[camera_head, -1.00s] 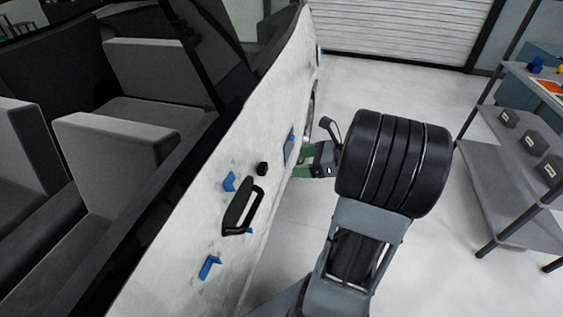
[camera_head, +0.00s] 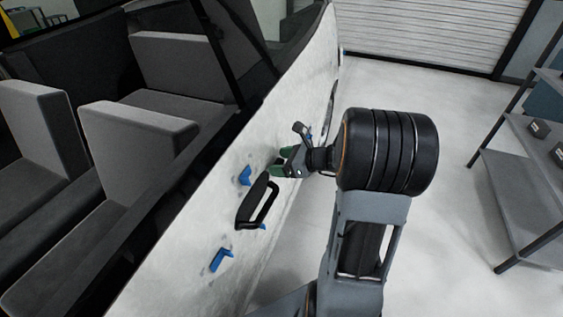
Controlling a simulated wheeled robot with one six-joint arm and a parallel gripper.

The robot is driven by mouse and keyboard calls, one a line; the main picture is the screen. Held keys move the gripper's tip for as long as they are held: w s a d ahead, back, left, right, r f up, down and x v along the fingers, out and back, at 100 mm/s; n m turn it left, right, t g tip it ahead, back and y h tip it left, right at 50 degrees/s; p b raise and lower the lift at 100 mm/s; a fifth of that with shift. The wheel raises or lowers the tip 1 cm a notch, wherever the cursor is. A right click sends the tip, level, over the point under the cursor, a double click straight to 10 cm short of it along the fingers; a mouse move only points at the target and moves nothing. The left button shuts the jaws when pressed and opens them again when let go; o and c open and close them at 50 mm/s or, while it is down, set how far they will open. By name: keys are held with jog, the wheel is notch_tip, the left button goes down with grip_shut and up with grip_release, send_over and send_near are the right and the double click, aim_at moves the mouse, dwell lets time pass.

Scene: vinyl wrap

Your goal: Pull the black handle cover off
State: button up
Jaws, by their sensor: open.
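A black looped door handle (camera_head: 257,204) stands out from the white car door panel (camera_head: 228,165). A small black cover (camera_head: 277,161) sits on the panel just up and right of the handle, mostly hidden by my gripper. My gripper (camera_head: 279,162) has green fingers and is open, pointing left at the panel. Its fingertips are at the small cover, one above and one below it in the picture. I cannot tell whether they touch it.
Blue tabs (camera_head: 221,259) stick out from the panel around the handle, one below it and one above (camera_head: 244,176). A grey shelf rack (camera_head: 520,185) with small dark boxes stands at the right. The floor between is clear.

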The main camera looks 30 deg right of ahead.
jog(key=shift+c, duration=0.3)
jog(key=c, duration=1)
jog(key=shift+c, duration=0.3)
jog(key=shift+s+d+r+p, duration=0.1)
jog(key=shift+s+d+p, duration=0.2)
jog(key=shift+s+d, duration=0.15)
jog(key=f+p+v, duration=0.1)
jog(key=p+v, duration=0.1)
jog(key=v, duration=0.4)
jog(key=shift+s+d, duration=0.4)
dwell(0.7)
jog(key=shift+s+a, duration=0.1)
dwell(0.6)
